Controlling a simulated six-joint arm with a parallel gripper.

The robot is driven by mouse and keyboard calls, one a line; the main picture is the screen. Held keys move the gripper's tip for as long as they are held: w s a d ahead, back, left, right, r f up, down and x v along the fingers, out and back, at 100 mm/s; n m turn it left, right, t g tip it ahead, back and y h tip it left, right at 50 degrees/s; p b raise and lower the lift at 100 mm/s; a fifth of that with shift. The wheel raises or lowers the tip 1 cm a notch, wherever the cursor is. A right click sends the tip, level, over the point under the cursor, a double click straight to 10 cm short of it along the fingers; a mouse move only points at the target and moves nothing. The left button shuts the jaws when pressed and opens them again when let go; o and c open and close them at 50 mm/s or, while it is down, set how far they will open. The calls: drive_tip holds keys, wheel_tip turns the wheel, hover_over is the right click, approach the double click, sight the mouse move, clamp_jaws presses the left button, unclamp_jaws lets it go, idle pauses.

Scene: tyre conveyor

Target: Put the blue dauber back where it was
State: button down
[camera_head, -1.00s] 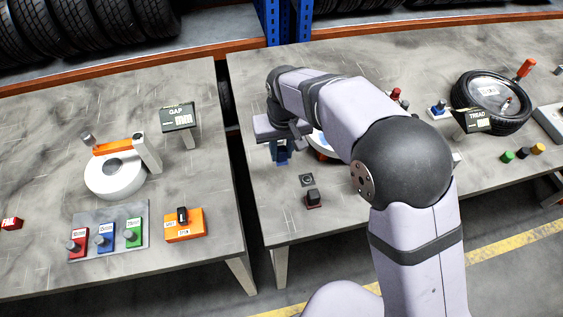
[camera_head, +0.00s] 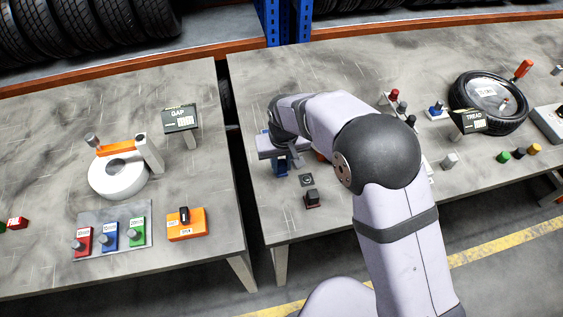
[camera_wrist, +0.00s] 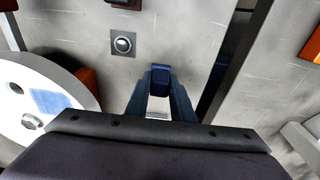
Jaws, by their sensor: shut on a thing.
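My gripper (camera_wrist: 160,95) is shut on the blue dauber (camera_wrist: 160,74), whose dark blue end shows between the fingertips in the wrist view. In the head view my gripper (camera_head: 281,160) is over the left part of the right-hand table, with blue below the wrist. I cannot tell whether the dauber touches the table. A square dark plate with a round centre (camera_head: 306,180) lies close by, to the right and nearer; it is also in the wrist view (camera_wrist: 122,43). It is empty on top.
A small dark red block (camera_head: 313,199) stands by the plate. A white round device (camera_wrist: 30,98) is beside my gripper, mostly hidden by my arm in the head view. The right-hand table's near left corner (camera_head: 268,222) is clear. A gap separates the two tables.

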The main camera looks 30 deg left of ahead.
drive_tip(key=shift+f, duration=0.15)
drive_tip(key=c, duration=1.5)
unclamp_jaws()
drive_tip(key=shift+c, duration=0.2)
wheel_tip(320, 180, up, 12)
drive_tip(key=s+d+b, duration=0.1)
drive_tip(key=b, duration=0.1)
drive_tip(key=shift+b, duration=0.4)
